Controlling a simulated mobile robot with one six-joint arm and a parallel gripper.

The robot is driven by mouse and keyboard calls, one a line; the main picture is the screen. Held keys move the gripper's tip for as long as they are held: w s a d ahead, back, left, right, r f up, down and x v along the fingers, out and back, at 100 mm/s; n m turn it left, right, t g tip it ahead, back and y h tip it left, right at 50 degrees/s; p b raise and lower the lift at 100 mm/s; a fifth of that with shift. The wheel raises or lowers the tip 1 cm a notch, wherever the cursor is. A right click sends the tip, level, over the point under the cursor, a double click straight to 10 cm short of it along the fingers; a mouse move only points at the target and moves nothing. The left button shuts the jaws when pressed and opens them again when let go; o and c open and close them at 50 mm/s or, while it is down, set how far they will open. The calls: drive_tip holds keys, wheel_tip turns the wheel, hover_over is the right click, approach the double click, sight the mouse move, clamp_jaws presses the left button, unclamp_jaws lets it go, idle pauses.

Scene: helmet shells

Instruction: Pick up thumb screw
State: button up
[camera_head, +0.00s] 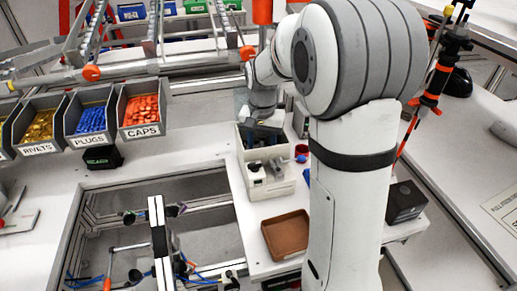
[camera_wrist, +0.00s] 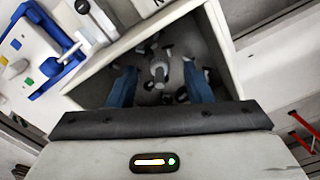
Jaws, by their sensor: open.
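Several thumb screws with dark knobs and pale metal shanks lie loose in a grey-white bin (camera_wrist: 96,84) in the wrist view. One thumb screw (camera_wrist: 159,71) lies near the middle, between the two blue fingers of my gripper (camera_wrist: 160,74). My gripper is open, with its fingers pointing down into the bin and apart from each other. I cannot tell how far above the screws the fingertips are. In the head view my gripper (camera_head: 263,132) is over the bin (camera_head: 241,158), and the screws inside are hidden.
Beside the bin is a white compartment holding dark parts (camera_head: 271,186). A brown tray (camera_head: 286,236) lies nearer, and a black box (camera_head: 405,201) stands at right. Bins of rivets (camera_head: 38,124), plugs (camera_head: 91,119) and caps (camera_head: 142,110) stand at left. A blue-framed fixture (camera_wrist: 38,48) is close beside the bin.

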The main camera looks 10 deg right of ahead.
drive_tip(key=shift+f, duration=0.4)
drive_tip(key=shift+c, duration=0.3)
clamp_jaws()
drive_tip(key=shift+r, duration=0.15)
